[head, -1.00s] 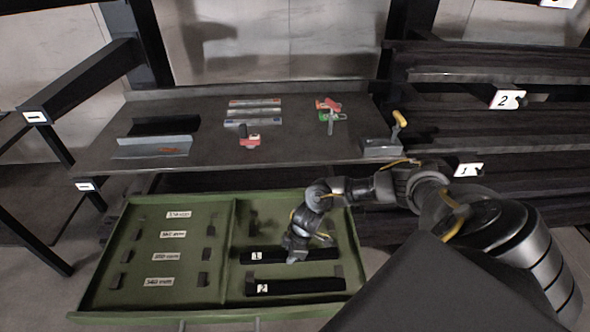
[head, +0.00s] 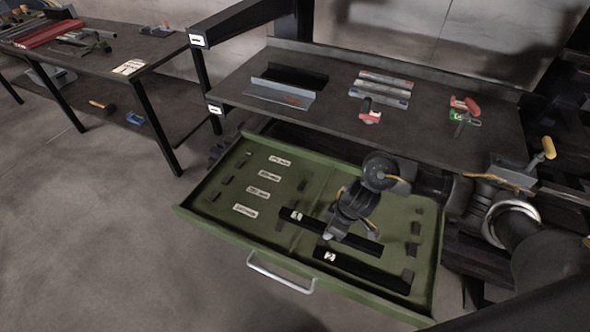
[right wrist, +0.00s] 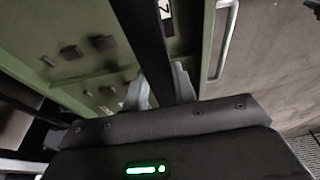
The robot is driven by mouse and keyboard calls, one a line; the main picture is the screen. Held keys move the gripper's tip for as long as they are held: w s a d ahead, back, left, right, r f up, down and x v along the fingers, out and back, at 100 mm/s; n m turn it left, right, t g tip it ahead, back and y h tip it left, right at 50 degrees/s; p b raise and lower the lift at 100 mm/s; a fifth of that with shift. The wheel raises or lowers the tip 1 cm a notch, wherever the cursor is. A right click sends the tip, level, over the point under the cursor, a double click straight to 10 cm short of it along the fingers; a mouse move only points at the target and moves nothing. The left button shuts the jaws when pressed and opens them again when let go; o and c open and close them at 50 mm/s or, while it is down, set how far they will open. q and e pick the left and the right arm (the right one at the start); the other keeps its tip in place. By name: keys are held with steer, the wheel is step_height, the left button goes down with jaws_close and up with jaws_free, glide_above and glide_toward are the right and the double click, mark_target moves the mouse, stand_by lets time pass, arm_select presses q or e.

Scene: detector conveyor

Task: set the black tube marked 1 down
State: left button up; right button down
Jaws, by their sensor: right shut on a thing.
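The black tube marked 1 (head: 308,222) is a long dark bar with a white label near its left end. It is over the right compartment of the green drawer (head: 250,240), low and roughly parallel to the black tube marked 2 (head: 365,272). I cannot tell whether it touches the drawer floor. My right gripper (head: 335,233) is shut on its middle from above. In the right wrist view, the tube marked 1 (right wrist: 148,40) runs between the fingers (right wrist: 160,86), and a label reading 2 (right wrist: 165,10) shows beside it. My left gripper is not in view.
The drawer's left compartment has several paper labels (head: 257,190) and small dark blocks (head: 228,180). A drawer handle (head: 280,275) sticks out in front. The bench top (head: 330,100) behind holds a metal channel, bars and clamps. Another table (head: 120,50) stands at the left, with open floor before it.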

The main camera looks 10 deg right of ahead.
steer(key=w+a+r, duration=0.3)
steer(key=a+r, duration=0.7)
steer(key=r, duration=0.2)
steer(key=s+a+r, duration=0.1)
steer(key=s+r, duration=0.1)
steer(key=r, duration=0.3)
steer(key=s+a+r, duration=0.1)
steer(key=r, duration=0.5)
steer(key=shift+s+a, duration=0.3)
steer(key=shift+s, duration=0.1)
